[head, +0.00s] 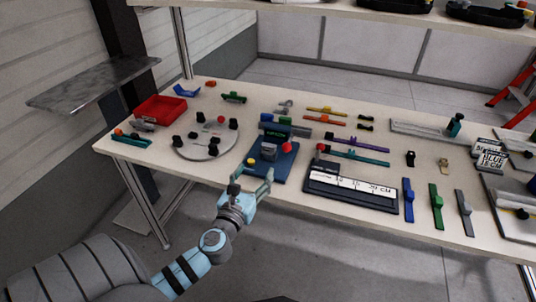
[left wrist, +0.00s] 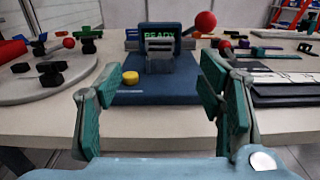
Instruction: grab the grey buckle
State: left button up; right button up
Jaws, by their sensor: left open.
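My left gripper (head: 252,184) is open and empty at the table's front edge, just in front of the blue fixture (head: 284,166). In the left wrist view its two green fingers (left wrist: 160,80) stand wide apart, with the fixture's base between and beyond them. A small grey slotted part (head: 268,152) sits upright on the fixture below its lit display; it also shows in the left wrist view (left wrist: 160,55). Another small grey piece (head: 286,105) lies farther back on the table. I cannot tell for sure which of them is the grey buckle. My right gripper is not in view.
A yellow button (left wrist: 130,78) and a red ball knob (left wrist: 206,21) are on the fixture. A round grey plate (head: 205,145) with black knobs is to its left, a dark labelled board (head: 350,187) to its right. A red bin (head: 160,108) stands at the left.

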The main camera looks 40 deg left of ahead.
aim_at(268, 148)
pick_arm(q)
jog(key=b+x, duration=0.1)
jog(key=x, duration=1.1)
jog(key=shift+w+a+f, duration=0.1)
jog(key=shift+w+a, duration=0.05)
jog(key=shift+w, duration=0.15)
jog(key=shift+s, duration=0.1)
jog(key=c, duration=1.1)
